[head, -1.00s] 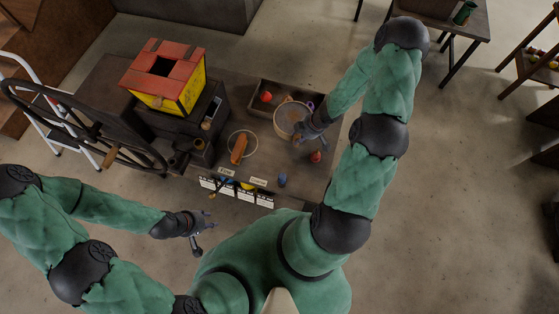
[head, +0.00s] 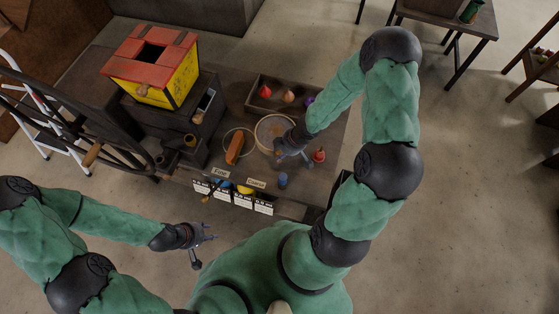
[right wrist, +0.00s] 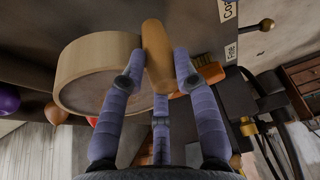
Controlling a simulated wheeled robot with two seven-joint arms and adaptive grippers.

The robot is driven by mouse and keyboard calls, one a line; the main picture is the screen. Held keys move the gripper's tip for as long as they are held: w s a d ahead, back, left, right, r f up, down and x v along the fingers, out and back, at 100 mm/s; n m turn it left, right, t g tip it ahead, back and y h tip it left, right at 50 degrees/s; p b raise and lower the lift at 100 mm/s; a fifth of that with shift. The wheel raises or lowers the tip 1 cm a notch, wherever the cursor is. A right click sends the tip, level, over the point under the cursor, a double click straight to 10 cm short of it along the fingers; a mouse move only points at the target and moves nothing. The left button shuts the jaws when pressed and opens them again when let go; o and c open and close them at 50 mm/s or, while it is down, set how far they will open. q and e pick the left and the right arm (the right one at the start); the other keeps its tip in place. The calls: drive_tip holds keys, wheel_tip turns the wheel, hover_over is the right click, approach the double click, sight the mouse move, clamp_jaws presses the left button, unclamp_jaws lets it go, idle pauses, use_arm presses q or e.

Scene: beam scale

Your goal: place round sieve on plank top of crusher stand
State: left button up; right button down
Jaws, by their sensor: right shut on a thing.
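The round sieve (head: 270,130) has a pale wooden rim, and it also shows in the right wrist view (right wrist: 90,75) with a short wooden handle (right wrist: 157,55). My right gripper (head: 291,150) is shut on the handle; its fingers (right wrist: 160,85) lie around it. The sieve is in front of the compartment tray, close to the orange brush; its height above the bench is hard to judge. The crusher stand (head: 178,120) is dark wood at the left, topped by a yellow box with red planks (head: 128,69) around a dark opening. My left gripper (head: 203,238) is empty and apart from the bench.
A red piece (head: 319,155) and a blue one (head: 283,180) stand nearby. A large dark wheel (head: 88,150) is at far left.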

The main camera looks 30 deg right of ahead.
drive_tip(key=shift+a+f, duration=0.2)
drive_tip(key=shift+f, duration=0.1)
drive_tip(key=shift+a+f+b, duration=0.1)
drive_tip(key=shift+f+b, duration=1.3)
drive_tip(key=shift+f, duration=0.25)
drive_tip(key=shift+r, duration=0.1)
drive_tip(key=c, duration=0.9)
unclamp_jaws()
drive_tip(key=shift+c, duration=0.2)
